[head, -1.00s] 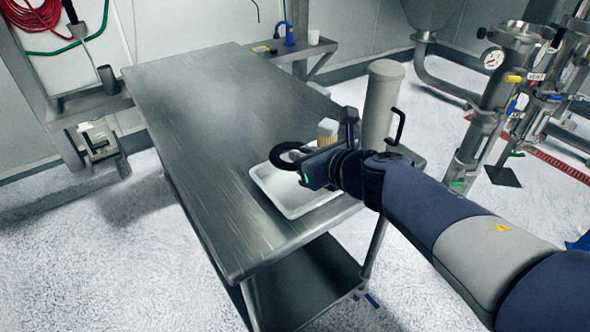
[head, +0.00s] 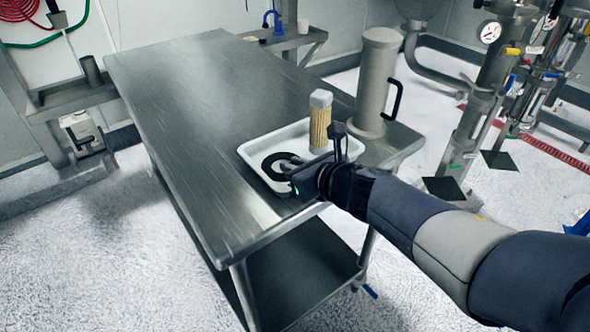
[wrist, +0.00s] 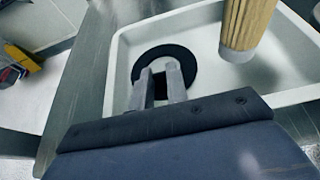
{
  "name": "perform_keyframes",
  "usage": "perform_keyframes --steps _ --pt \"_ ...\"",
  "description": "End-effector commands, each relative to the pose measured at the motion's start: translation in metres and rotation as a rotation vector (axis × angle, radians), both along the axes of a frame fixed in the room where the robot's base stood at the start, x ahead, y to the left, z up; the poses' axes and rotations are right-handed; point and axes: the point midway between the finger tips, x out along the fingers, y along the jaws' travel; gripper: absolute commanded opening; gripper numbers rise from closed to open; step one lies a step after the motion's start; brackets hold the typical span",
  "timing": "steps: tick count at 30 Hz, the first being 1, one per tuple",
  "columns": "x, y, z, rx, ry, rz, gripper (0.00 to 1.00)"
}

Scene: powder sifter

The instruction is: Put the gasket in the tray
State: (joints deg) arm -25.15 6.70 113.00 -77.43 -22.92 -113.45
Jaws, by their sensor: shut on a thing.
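The gasket (head: 277,161) is a flat black ring. In the head view it is at the left part of the white tray (head: 247,150), with my gripper at its near right edge. My gripper (head: 293,171) is low at the tray's front side. In the wrist view the gasket (wrist: 187,55) lies within the tray's outline (wrist: 118,70), and the gripper's two fingers (wrist: 160,78) are shut on its near edge. I cannot tell whether the gasket touches the tray floor. The fingertips are hidden in the head view.
A yellowish filter with a grey cap (head: 320,122) stands upright in the tray, right of the gasket. A grey cylinder with a black handle (head: 373,85) stands behind the tray at the table's right end. The steel table (head: 190,110) is bare to the left.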

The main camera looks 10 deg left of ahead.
Motion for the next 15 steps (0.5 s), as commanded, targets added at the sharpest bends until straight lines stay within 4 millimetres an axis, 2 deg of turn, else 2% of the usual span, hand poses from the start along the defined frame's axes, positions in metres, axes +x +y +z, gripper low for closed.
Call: perform_keyframes --steps 8,9,15 --pt "0.0001 0.0001 -0.0024 0.001 -0.001 0.0 0.0" --pt "0.0 0.0 -0.0025 0.001 -0.001 0.0 0.16" --pt "0.0 0.0 -0.0012 0.0 0.0 0.0 0.32"
